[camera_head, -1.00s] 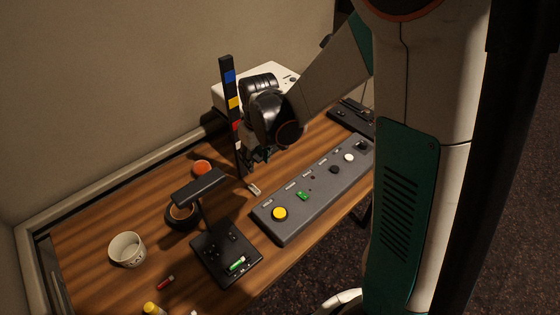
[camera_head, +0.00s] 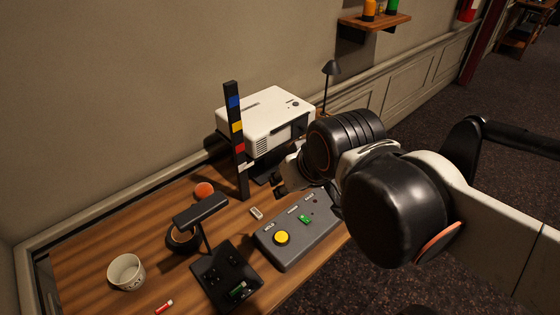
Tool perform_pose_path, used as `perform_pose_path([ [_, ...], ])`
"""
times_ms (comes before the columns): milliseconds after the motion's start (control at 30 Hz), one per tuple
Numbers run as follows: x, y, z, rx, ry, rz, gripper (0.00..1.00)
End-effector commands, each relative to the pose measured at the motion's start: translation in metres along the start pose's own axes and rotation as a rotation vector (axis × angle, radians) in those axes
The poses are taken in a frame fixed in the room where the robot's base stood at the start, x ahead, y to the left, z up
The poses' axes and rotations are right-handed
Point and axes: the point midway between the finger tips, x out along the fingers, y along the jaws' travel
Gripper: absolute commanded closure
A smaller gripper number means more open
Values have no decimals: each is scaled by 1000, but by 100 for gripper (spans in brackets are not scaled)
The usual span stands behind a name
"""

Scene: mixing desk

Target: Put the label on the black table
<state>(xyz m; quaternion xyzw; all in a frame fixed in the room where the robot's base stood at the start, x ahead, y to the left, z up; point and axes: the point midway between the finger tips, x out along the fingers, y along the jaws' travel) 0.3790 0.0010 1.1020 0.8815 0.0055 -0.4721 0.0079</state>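A small pale tag (camera_head: 257,213), which looks like the label, lies on the wooden desk between the striped tower and the grey button panel. A black stand (camera_head: 215,290) with a raised dark arm stands at the front of the desk; it may be the black table. My gripper (camera_head: 280,183) is near the white machine's dark front tray, right of the tower and beyond the tag. Its dark fingers are small and partly hidden by my wrist. I cannot tell whether they are open or hold anything.
The striped tower (camera_head: 236,140) rises beside the white machine (camera_head: 270,112). The grey panel (camera_head: 290,255) has a yellow button and a green piece.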

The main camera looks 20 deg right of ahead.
Motion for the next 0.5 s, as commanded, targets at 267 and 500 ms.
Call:
perform_pose_path([
  [267, -7, 0, 8, 16, 27, 2, 59],
  [500, 15, -2, -17, -27, -45, -6, 59],
])
